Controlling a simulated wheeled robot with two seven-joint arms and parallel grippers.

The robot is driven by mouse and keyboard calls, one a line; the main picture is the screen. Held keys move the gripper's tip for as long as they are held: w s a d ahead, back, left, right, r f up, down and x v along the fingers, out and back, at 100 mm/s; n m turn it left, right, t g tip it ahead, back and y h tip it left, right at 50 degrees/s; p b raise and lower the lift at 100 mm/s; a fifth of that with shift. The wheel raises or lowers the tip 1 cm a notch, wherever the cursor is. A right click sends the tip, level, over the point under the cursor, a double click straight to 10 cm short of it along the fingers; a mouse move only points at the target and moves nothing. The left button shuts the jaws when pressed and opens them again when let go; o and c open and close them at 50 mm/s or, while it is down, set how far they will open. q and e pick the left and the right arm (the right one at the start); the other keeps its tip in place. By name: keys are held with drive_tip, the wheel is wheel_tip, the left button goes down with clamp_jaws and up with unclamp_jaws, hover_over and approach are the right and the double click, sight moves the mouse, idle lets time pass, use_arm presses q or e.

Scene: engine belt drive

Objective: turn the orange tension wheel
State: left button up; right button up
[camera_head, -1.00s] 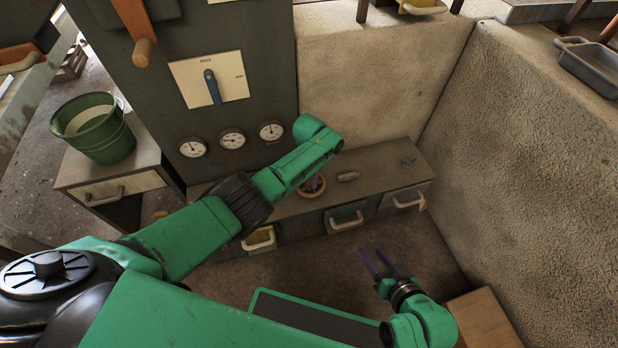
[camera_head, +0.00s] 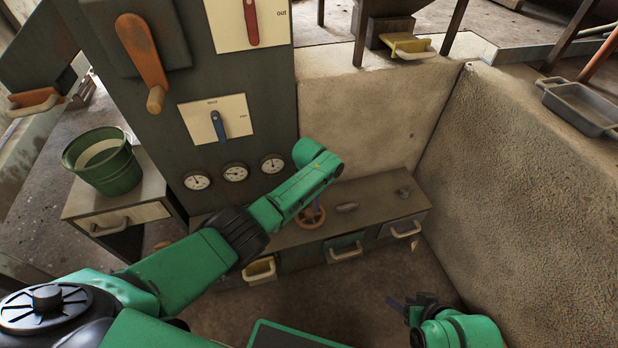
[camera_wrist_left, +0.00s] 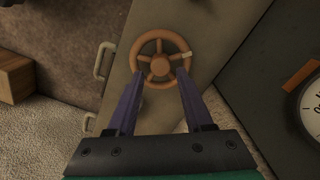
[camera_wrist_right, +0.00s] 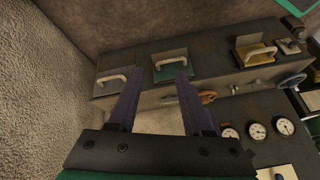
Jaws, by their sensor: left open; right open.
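The orange tension wheel (camera_head: 309,221) sits on top of the low cabinet, partly hidden by my left arm in the head view. In the left wrist view the wheel (camera_wrist_left: 160,66) shows whole, with spokes, a hub and a pale mark on its rim. My left gripper (camera_wrist_left: 160,74) is open and empty, with its two fingertips over opposite lower sides of the rim; contact cannot be told. The wheel also shows small in the right wrist view (camera_wrist_right: 207,97). My right gripper (camera_head: 396,303) is open and empty, low in front of the cabinet and away from the wheel.
The low cabinet (camera_head: 375,217) has drawers with handles and small grey parts on top. Behind it stands a panel with gauges (camera_head: 235,173), a blue lever (camera_head: 218,126) and an orange lever (camera_head: 143,55). A rough wall (camera_head: 520,180) bounds the right. A green bucket (camera_head: 104,162) stands left.

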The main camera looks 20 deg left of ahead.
use_arm(q)
wheel_tip(320, 180, up, 5)
drive_tip(key=p, duration=0.3)
use_arm(e)
drive_tip(key=s+d+r+g+h, duration=0.2)
drive_tip(key=s+d+r+g, duration=0.15)
drive_tip(key=d+r, duration=0.2)
use_arm(q)
wheel_tip(320, 180, up, 5)
drive_tip(key=p, duration=0.2)
hover_over(309, 212)
use_arm(e)
wheel_tip(309, 212, down, 9)
drive_tip(key=shift+w+d+m, duration=0.15)
drive_tip(key=shift+d+m, duration=0.1)
drive_tip(key=shift+m, duration=0.15)
use_arm(q)
drive_tip(key=shift+w, duration=0.1)
